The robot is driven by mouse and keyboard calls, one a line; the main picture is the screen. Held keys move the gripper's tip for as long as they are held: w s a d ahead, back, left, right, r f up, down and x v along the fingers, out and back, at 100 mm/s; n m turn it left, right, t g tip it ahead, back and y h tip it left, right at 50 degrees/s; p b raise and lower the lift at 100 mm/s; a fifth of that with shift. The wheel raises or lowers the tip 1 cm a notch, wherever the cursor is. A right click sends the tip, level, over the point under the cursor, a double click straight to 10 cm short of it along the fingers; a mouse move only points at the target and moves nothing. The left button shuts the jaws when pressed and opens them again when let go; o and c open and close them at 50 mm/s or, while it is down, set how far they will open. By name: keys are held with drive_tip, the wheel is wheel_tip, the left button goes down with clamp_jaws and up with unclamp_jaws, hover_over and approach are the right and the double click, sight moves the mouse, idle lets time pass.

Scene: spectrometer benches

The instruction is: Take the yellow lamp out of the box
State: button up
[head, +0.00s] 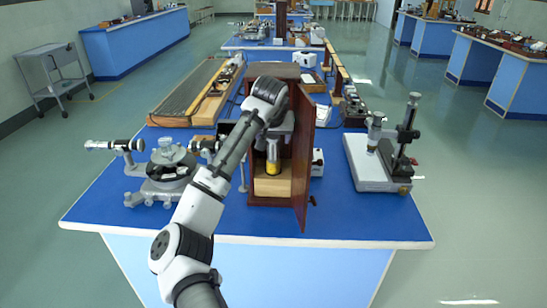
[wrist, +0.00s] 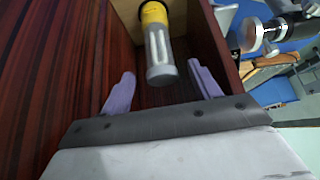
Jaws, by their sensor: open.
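The yellow lamp (head: 272,167) stands upright on a light wooden block (head: 270,187) inside the dark red-brown wooden box (head: 260,200). The box door (head: 302,160) stands open at the right. In the wrist view the lamp (wrist: 154,14) has a yellow band, a clear tube section and a grey end that points toward my gripper. My gripper (wrist: 160,70) is open, with its two purple fingers on either side of the lamp's grey end and gaps visible on both sides. In the head view my arm largely hides the fingers at the box front.
A spectrometer (head: 170,170) stands left of the box. A microscope-like stand (head: 378,165) is to the right, beyond the open door. A long wooden instrument (head: 195,92) lies behind left. The blue bench (head: 340,225) is clear along its front edge.

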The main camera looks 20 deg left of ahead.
sight(273, 154)
drive_tip(key=shift+p+x, duration=1.3)
drive_tip(key=shift+x, duration=1.65)
drive_tip(key=shift+w+a+r, duration=0.1)
drive_tip(key=shift+w+r, duration=0.1)
clamp_jaws()
